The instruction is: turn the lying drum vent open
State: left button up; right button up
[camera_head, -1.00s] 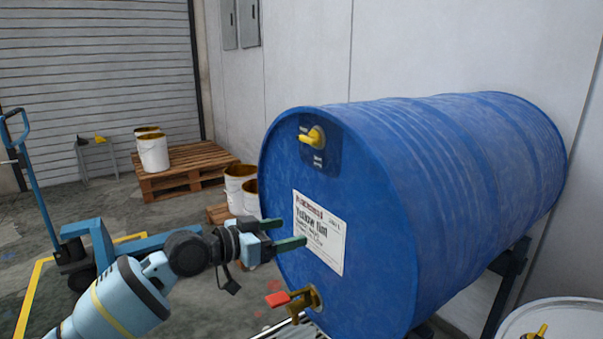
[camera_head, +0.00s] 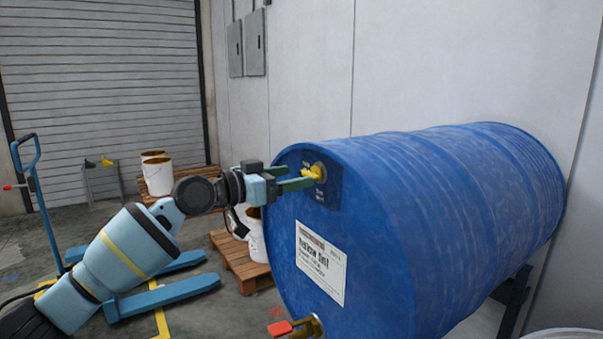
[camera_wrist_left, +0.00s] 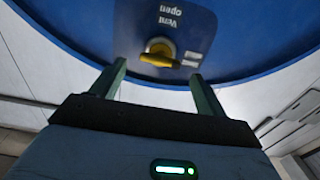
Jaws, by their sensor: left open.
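A large blue drum (camera_head: 440,220) lies on its side on a dark stand, with a white label (camera_head: 320,262) on its end face. Near the top of that face is the yellow vent handle (camera_head: 315,173) on a dark plate. In the left wrist view the vent handle (camera_wrist_left: 160,52) lies between and beyond the two fingers, under upside-down text reading "Vent open". My left gripper (camera_head: 294,178) is open, its green fingertips close to the handle. I cannot tell whether they touch it. My right gripper is not in view.
A brass tap with a red lever (camera_head: 280,328) sits low on the drum face. Pallets (camera_head: 240,262) with white buckets (camera_head: 157,177) stand behind my left arm, and a blue pallet truck (camera_head: 160,297) stands on the left. The wall is close behind the drum.

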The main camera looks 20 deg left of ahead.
aim_at(305, 174)
pick_arm(q)
jog(key=shift+x, duration=1.7)
jog(key=shift+c, duration=0.3)
jog(key=c, duration=0.9)
